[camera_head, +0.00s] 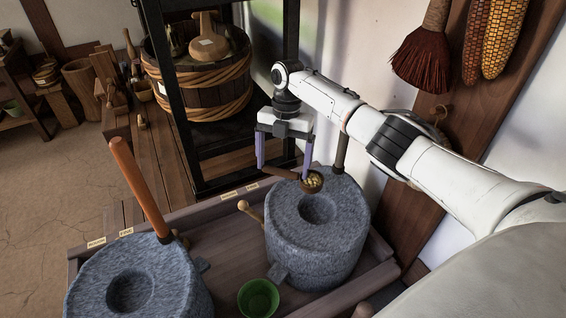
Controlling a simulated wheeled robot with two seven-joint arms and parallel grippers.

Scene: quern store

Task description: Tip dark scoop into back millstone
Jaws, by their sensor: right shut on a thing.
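The dark scoop (311,185) holds yellowish grains and hangs over the back part of the back millstone (290,258). The back millstone is a round grey stone with a hollow in its top, which looks empty. The scoop looks roughly level, its bowl behind the hollow. My right gripper (284,171) has purple fingers pointing down and is shut on the scoop's handle, which runs left from the bowl. My left gripper is not in view.
A front millstone (179,281) with an upright orange-brown handle (138,186) stands at lower left. A green bowl (258,300) sits between the stones in the wooden tray (221,240). A dark post frame (185,130) and barrel (205,92) stand behind. A red-brown brush (422,60) hangs right.

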